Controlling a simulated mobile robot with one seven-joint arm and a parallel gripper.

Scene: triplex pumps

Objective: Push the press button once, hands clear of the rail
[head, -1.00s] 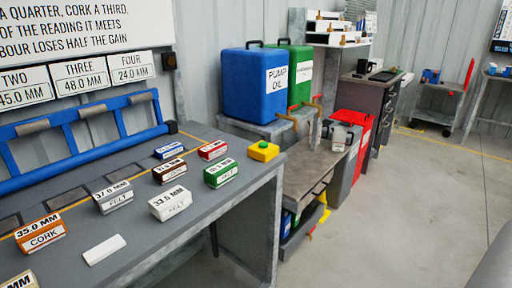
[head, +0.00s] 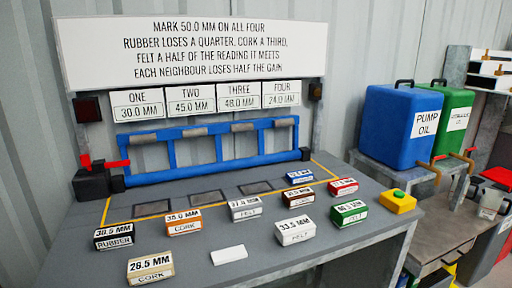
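The press button is a green cap on a yellow box (head: 398,203) at the right end of the grey bench, in the head view. Nothing touches it. The blue rail (head: 230,164) stands along the back of the bench, raised on posts, with several grey pads along its upper bar. Dark square plates (head: 206,195) lie on the bench in front of it, inside a yellow line. My gripper is not in view.
Labelled blocks stand on the bench, including a cork block (head: 184,222), a felt block (head: 295,231) and a green block (head: 348,213). A blank white block (head: 229,255) lies in front. Blue (head: 402,125) and green (head: 454,120) cans stand right of the bench.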

